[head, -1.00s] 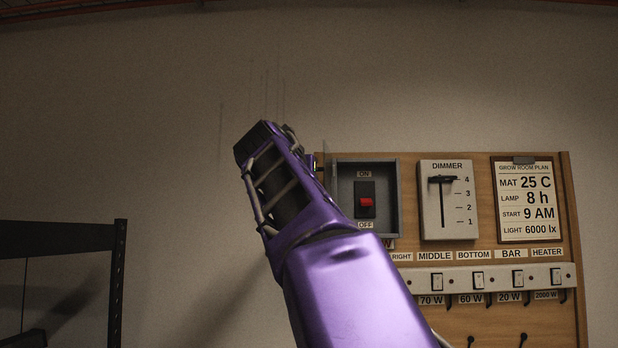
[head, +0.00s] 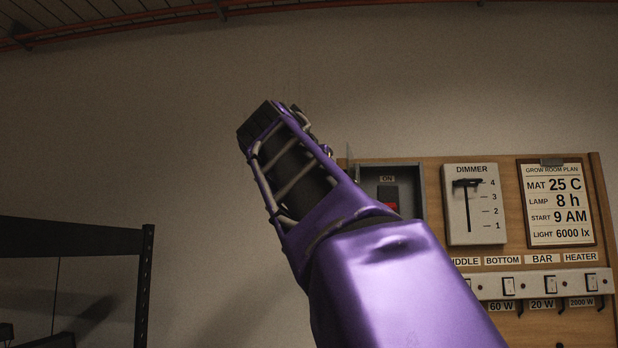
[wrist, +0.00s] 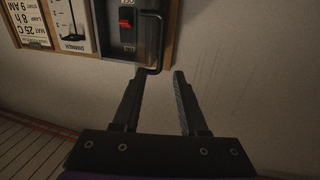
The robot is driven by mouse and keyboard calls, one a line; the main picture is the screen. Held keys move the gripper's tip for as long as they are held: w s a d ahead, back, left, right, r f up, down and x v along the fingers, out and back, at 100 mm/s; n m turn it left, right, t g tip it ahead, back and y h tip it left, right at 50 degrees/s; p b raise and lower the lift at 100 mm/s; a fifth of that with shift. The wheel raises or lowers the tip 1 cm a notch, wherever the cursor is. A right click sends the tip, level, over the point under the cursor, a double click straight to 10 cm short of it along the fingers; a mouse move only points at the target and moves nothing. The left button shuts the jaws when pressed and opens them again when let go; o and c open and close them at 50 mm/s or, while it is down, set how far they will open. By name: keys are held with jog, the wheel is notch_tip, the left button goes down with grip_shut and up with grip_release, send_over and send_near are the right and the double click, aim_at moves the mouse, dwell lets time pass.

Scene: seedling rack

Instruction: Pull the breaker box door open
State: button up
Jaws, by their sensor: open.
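The grey breaker box (head: 422,200) is on the wooden board, and its inside with a red switch (head: 388,195) is exposed. A thin pale strip (head: 349,162) at the box's left edge looks like the door seen nearly edge-on, standing open. The wrist view also shows the red switch (wrist: 126,25) and a dark bent bar (wrist: 159,48), apparently the door handle. My gripper (wrist: 160,76) is open, with the bar's bent end close to its fingertips. I cannot tell whether they touch. In the head view my purple arm hides part of the box, and the fingers are not visible.
Right of the box are a dimmer (head: 472,225), a grow room plan (head: 556,235) and a row of labelled switches (head: 525,285). A black rack (head: 145,285) stands at the lower left. The wall (head: 190,150) left of the board is bare.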

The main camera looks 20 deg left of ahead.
jog(key=s+b, duration=0.3)
jog(key=s, duration=0.8)
jog(key=shift+s+a+b, duration=0.2)
jog(key=shift+a+b, duration=0.1)
